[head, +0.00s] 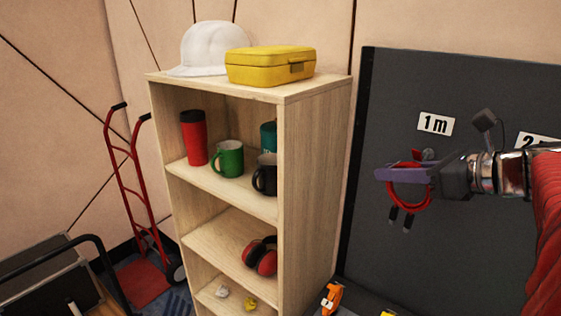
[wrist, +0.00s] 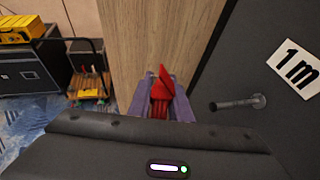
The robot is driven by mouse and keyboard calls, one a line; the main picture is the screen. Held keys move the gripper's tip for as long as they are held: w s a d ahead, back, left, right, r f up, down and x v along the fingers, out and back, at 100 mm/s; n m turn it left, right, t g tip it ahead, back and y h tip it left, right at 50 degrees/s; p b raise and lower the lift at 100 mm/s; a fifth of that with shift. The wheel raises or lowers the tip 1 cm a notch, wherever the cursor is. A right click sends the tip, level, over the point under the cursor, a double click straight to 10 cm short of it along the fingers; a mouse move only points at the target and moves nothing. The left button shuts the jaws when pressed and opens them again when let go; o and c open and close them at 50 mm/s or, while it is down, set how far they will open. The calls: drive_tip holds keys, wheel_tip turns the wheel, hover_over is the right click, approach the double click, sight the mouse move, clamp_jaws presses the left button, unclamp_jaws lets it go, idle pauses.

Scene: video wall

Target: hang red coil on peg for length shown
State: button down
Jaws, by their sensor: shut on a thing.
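The red coil (head: 410,203) with dark plug ends hangs from my gripper (head: 392,174), whose purple fingers are shut on it. In the wrist view the red coil (wrist: 161,92) sits between the fingertips (wrist: 157,100). A grey peg (wrist: 238,103) sticks out of the dark board (head: 390,110), to the right of the coil and apart from it in the wrist view. A "2" label (head: 537,141) is partly covered by my arm.
A wooden shelf (head: 312,170) with mugs (head: 229,159) and red earmuffs (head: 260,256) stands close left of the board. A yellow case (head: 270,66) and white helmet (head: 208,48) are on top. A red hand truck (head: 130,180) stands farther left. Orange items (head: 332,298) lie below the board.

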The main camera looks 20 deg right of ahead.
drive_tip(key=shift+w+d, duration=0.1)
drive_tip(key=shift+w, duration=0.1)
drive_tip(key=shift+w+d+f, duration=0.1)
drive_tip(key=shift+w+d, duration=1.1)
drive_tip(key=shift+d, duration=0.35)
drive_tip(key=shift+w+d+r, duration=0.1)
drive_tip(key=shift+w+d, duration=1.05)
drive_tip(key=shift+d, duration=0.4)
drive_tip(key=shift+w+d+f, duration=0.1)
drive_tip(key=shift+w+d, duration=1.1)
drive_tip(key=shift+d, duration=0.35)
drive_tip(key=shift+f, duration=1.2)
drive_tip(key=c, duration=1.5)
unclamp_jaws()
drive_tip(key=shift+s+d, duration=0.1)
drive_tip(key=shift+c, duration=0.2)
drive_tip(key=shift+s, duration=0.1)
drive_tip(key=r+v, duration=0.1)
drive_tip(key=v, duration=1.3)
drive_tip(key=shift+w+a, duration=0.2)
drive_tip(key=shift+a, duration=0.1)
